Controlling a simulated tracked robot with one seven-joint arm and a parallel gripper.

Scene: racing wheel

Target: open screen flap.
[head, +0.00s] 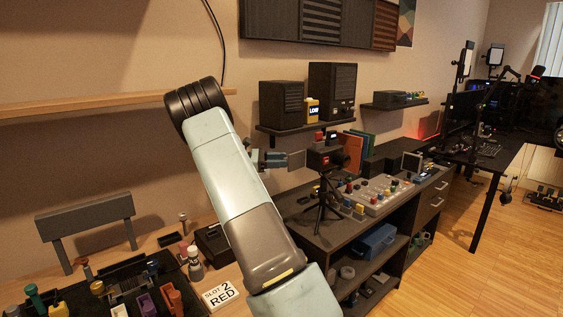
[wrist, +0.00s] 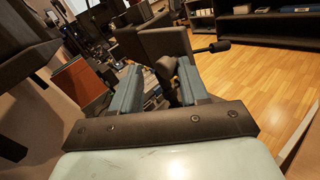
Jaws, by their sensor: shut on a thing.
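A small dark camera (head: 328,157) stands on a black tripod (head: 322,205) at the end of the dark bench, in the head view. A flat grey piece, which looks like its screen flap (head: 297,159), sticks out from the camera's left side. My gripper (head: 272,159) meets it from the left, at the same height. In the wrist view my blue-grey fingers (wrist: 160,90) stand a little apart, with a dark part of the camera (wrist: 168,68) between and beyond their tips. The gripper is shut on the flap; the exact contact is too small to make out.
The tripod stands beside a button panel (head: 375,193) with coloured knobs. Above is a shelf (head: 300,126) with two dark speakers. A table with coloured pegs and a "SLOT 2 RED" card (head: 219,296) lies at the lower left.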

